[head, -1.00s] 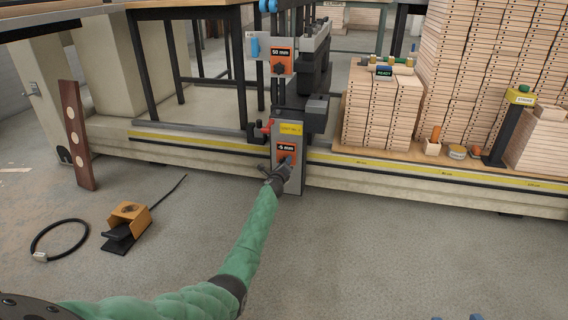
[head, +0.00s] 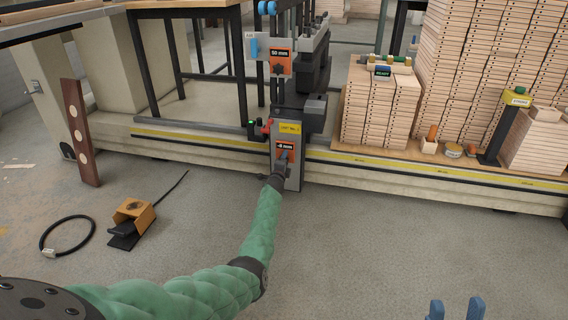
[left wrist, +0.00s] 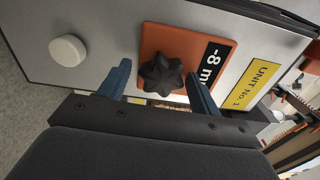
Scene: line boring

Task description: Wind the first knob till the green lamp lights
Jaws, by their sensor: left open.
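The first knob is a black star knob (left wrist: 162,74) on an orange plate (left wrist: 150,38) in the left wrist view. The plate's display (left wrist: 212,62) begins with -8. A yellow label (left wrist: 257,84) beside it reads Unit No. 1. My left gripper (left wrist: 158,82) is open, with one blue finger on each side of the knob. In the head view my left gripper (head: 281,168) is at the front of the grey unit (head: 293,184) and largely hides the knob. A small green lamp (head: 251,123) shows bright left of the unit. My right gripper (head: 456,309) is open and empty at the bottom edge.
A second knob (head: 279,69) sits under a 50 mm display above. A white round button (left wrist: 68,50) is near the first knob. A foot pedal (head: 132,220) and cable loop (head: 67,237) lie on the floor. Stacked boards (head: 381,110) stand right.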

